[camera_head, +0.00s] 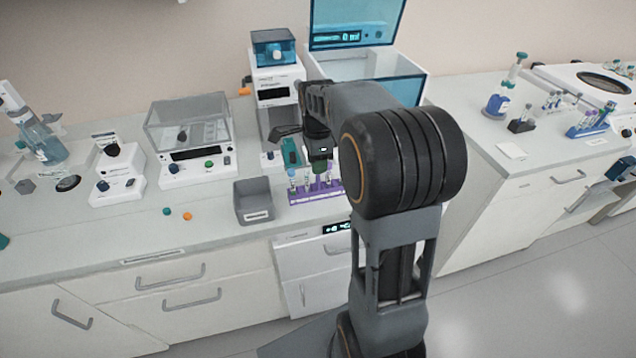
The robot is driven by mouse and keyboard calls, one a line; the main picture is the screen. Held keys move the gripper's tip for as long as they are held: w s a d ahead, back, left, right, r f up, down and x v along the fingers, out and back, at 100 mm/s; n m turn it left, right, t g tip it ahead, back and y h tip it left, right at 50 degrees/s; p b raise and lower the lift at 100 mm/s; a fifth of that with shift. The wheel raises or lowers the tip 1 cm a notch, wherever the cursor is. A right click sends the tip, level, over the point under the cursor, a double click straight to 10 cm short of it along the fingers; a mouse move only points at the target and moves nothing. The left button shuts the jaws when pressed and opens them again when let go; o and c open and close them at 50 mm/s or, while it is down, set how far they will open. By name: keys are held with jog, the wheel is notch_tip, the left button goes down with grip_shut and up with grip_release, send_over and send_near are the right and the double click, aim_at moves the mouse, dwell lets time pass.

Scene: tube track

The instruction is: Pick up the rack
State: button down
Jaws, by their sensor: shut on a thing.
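A purple rack (314,194) with several tubes upright in it is near the front edge of the bench, in the middle of the head view. My gripper (318,174) is over the rack, pointing down, and is shut on it. My arm hides the right end of the rack. I cannot tell whether the rack touches the bench top or is lifted.
A grey open bin (253,203) stands just left of the rack. A white device with a blue lid (362,68) stands behind my arm. A balance (193,150) is further left. A blue-purple tube rack (590,127) is far right. The left front bench is mostly clear.

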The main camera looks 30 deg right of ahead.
jog(key=shift+r, duration=0.15)
jog(key=shift+r, duration=0.65)
jog(key=s+a+r+b, duration=0.2)
jog(key=s+r, duration=0.9)
jog(key=s, duration=0.2)
jog(key=shift+s+a+r, duration=0.2)
jog(key=shift+s+a, duration=0.15)
